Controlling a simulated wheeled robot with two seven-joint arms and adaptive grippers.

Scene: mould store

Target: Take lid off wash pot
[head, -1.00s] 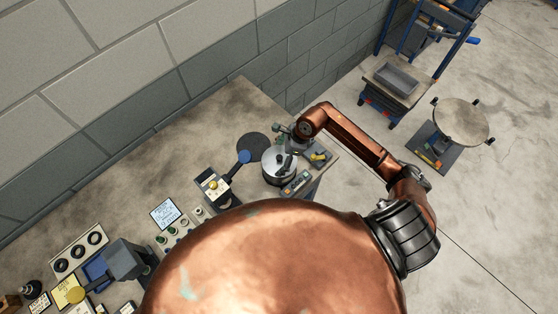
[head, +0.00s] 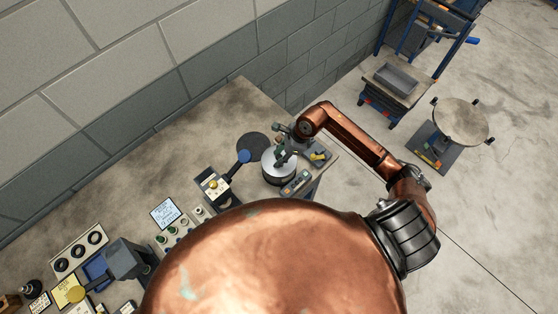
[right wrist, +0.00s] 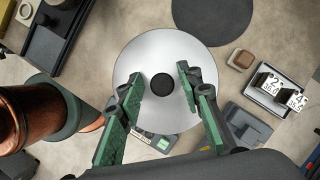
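The wash pot (head: 277,181) is a round metal pot near the far right corner of the bench. Its silver lid (head: 269,161) is on it. In the right wrist view the lid (right wrist: 140,58) is a wide disc with a black round knob (right wrist: 162,84) at its centre. My right gripper (head: 285,157) is over the lid. In the right wrist view its green and grey fingers (right wrist: 160,79) stand apart on both sides of the knob, with gaps between. Their exact height against the knob is hard to tell. My left gripper is not in view.
A dark round mat (head: 251,145) lies behind the pot. A tray with numbered blocks (right wrist: 278,92) and a grey device (head: 296,183) are close to the pot. A blue-knobbed lever device (head: 213,185) stands left. The bench's back left is clear.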

